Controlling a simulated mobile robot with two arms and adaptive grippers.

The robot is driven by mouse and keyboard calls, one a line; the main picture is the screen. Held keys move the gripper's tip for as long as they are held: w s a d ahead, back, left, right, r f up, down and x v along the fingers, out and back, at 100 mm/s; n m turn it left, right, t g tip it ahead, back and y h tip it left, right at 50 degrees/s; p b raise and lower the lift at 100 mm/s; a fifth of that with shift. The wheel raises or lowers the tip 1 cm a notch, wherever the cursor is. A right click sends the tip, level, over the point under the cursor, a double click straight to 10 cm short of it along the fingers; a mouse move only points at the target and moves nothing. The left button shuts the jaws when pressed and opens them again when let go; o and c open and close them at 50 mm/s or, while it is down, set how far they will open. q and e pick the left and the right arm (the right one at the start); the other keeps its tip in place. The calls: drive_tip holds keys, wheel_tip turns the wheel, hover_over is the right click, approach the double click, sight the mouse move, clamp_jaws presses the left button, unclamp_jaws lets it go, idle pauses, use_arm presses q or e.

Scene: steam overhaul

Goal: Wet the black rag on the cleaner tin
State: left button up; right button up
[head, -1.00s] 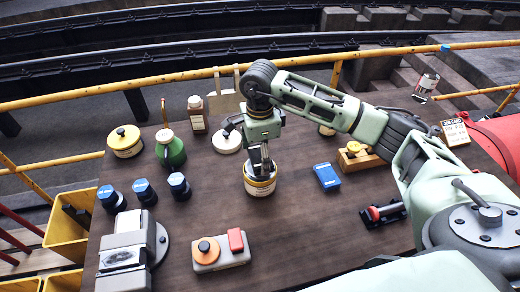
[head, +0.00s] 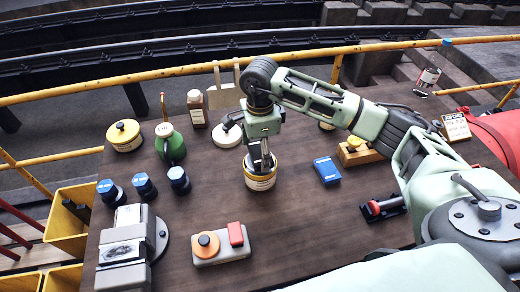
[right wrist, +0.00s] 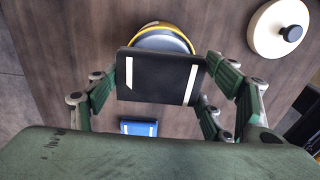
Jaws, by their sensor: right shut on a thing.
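The cleaner tin (head: 261,183), white with a yellow rim and a label, stands upright in the middle of the brown table. My right gripper (head: 262,163) points down over its top. In the right wrist view, the gripper's green fingers are shut on the black rag (right wrist: 160,80), a flat dark pad with two white stripes. The rag covers part of the tin, whose yellow rim (right wrist: 165,27) shows behind it. Whether the rag touches the tin's top I cannot tell. In the head view the rag is mostly hidden by the fingers. My left gripper is not in view.
A white round lid (head: 228,136) and a green can (head: 170,144) stand behind and left of the tin. A blue box (head: 327,171) lies to its right. A grey control box (head: 220,247) lies in front, and a vice (head: 125,245) at front left.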

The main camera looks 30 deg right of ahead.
sight(260, 151)
drive_tip(key=shift+f+b, duration=0.9)
drive_tip(key=shift+f, duration=0.1)
idle(0.6)
idle(0.5)
drive_tip(key=shift+r+p, duration=1.75)
drive_tip(key=shift+r, duration=1.85)
